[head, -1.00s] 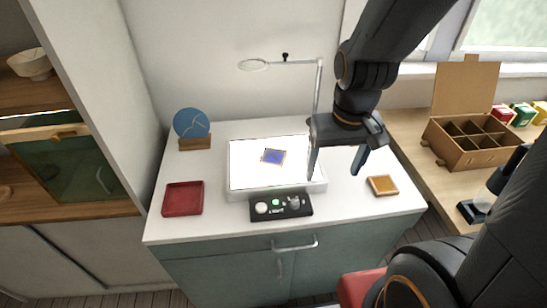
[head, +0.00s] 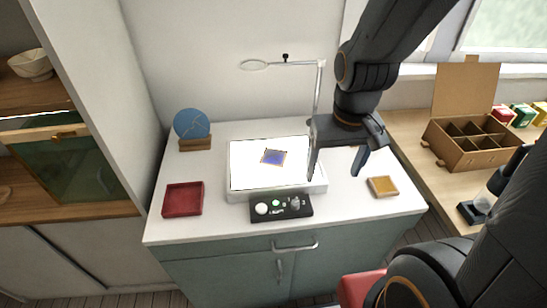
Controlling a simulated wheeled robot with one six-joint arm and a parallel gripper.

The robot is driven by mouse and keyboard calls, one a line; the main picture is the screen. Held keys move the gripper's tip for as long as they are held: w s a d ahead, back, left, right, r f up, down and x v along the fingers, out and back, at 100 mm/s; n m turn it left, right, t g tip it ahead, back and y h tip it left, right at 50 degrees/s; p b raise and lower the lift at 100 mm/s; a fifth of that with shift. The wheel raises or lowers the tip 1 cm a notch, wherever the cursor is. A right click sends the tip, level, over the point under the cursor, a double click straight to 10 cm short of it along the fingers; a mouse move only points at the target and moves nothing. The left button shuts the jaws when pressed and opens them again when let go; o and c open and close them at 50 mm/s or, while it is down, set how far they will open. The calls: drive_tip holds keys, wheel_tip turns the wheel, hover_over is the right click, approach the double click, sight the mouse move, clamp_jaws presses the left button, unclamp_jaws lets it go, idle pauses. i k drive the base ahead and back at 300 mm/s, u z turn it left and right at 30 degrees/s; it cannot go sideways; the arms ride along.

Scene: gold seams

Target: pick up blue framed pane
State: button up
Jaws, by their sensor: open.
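My gripper (head: 338,172) points down to the right of the pane, over the right end of the light box. Its two fingers are apart with nothing between them. The pane is fully in view and the gripper does not touch it.
A red tray (head: 183,199) sits at left, an amber framed piece (head: 383,187) at right. A control panel (head: 281,207) lies in front of the light box. A magnifier lamp (head: 318,95) and a blue disc on a stand (head: 192,124) are behind. A divided cardboard box (head: 470,154) stands further right.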

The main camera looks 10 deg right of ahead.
sight(271, 158)
drive_tip(key=k, duration=1)
drive_tip(key=u, duration=1)
drive_tip(key=i, duration=0.7)
drive_tip(key=z, duration=0.95)
drive_tip(key=i, duration=0.5)
drive_tip(key=z, duration=0.05)
